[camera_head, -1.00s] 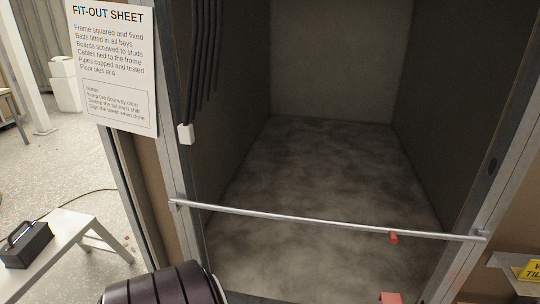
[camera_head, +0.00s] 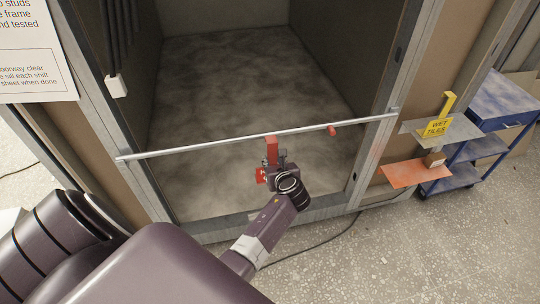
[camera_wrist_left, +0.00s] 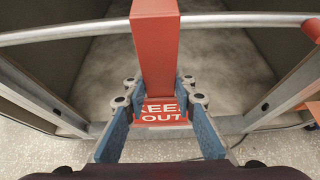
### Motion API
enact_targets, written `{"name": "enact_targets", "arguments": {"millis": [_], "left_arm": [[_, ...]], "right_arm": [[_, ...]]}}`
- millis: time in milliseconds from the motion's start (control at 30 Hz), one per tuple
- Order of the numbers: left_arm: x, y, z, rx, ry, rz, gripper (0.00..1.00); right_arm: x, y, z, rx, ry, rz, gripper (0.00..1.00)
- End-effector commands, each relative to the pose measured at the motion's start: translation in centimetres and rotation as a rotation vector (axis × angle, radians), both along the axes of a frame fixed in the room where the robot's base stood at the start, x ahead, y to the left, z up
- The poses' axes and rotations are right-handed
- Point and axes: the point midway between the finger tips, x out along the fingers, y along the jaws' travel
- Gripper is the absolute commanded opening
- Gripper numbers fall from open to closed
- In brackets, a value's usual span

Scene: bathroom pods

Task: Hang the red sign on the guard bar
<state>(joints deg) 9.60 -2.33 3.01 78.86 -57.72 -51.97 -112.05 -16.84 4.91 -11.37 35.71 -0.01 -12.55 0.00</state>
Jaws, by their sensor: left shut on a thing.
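My left gripper (camera_head: 272,164) is shut on the red sign (camera_head: 261,175) at the middle of the doorway. The metal guard bar (camera_head: 200,146) crosses the doorway between two posts. The sign's red upper strip (camera_head: 271,146) overlaps the bar in the head view; I cannot tell whether it touches or rests on it. In the left wrist view, the blue fingers (camera_wrist_left: 160,112) flank the sign's lettered face, reading "KEEP OUT" (camera_wrist_left: 165,117). The wide red strip (camera_wrist_left: 156,50) rises past the bar (camera_wrist_left: 85,33) there. My right gripper is not in view.
A small red piece (camera_head: 332,130) sits on the bar right of the sign. A yellow wet-tiles sign (camera_head: 437,127) stands on a grey shelf at right, above an orange-red panel (camera_head: 416,173). A blue cart (camera_head: 495,125) stands beyond. The bay floor behind the bar is clear.

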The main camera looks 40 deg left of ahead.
Motion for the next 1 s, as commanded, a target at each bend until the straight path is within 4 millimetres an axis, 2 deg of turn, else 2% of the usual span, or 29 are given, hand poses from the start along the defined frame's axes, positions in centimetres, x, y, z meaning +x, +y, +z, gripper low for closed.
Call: {"name": "enact_targets", "arguments": {"millis": [200,500,733,1000], "left_arm": [[0.3,1.2,-0.9,0.002,-0.001,0.003,0.0],[0.3,1.2,-0.9,0.003,-0.002,0.003,0.0],[0.3,1.2,-0.8,0.001,0.002,0.0,0.0],[1.8,2.9,-1.0,0.0,0.0,0.001,0.0]], "right_arm": [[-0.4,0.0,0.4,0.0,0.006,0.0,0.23],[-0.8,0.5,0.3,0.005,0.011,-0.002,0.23],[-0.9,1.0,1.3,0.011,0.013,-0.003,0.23],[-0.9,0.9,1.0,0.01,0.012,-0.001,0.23]]}}
